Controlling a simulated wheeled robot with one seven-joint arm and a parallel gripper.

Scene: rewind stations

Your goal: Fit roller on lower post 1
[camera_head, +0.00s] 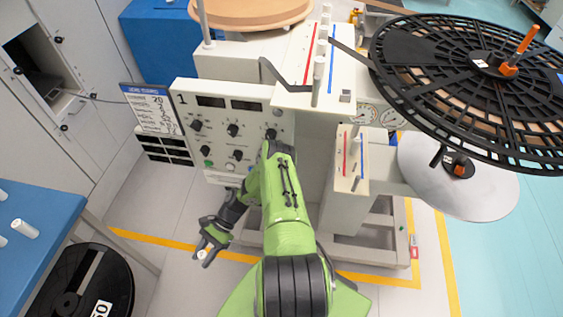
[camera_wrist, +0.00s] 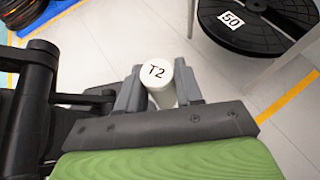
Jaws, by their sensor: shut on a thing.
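In the wrist view my gripper (camera_wrist: 158,92) is shut on a white roller (camera_wrist: 157,70), whose round end reads T2. In the head view only a small pale part of the roller (camera_head: 203,254) shows between the fingers. The lower block (camera_head: 346,178), with a red and a blue stripe, sits right of my arm, apart from the gripper. Short grey posts (camera_head: 356,184) stick out there. I cannot tell which one is lower post 1.
A blue table (camera_head: 45,212) at left carries several white rollers (camera_head: 25,229). A black reel marked 50 (camera_head: 87,290) stands beside it. A large black slotted reel (camera_head: 480,75) overhangs at right. The upper block (camera_head: 301,66) juts out above the lower one. Floor around the gripper is clear.

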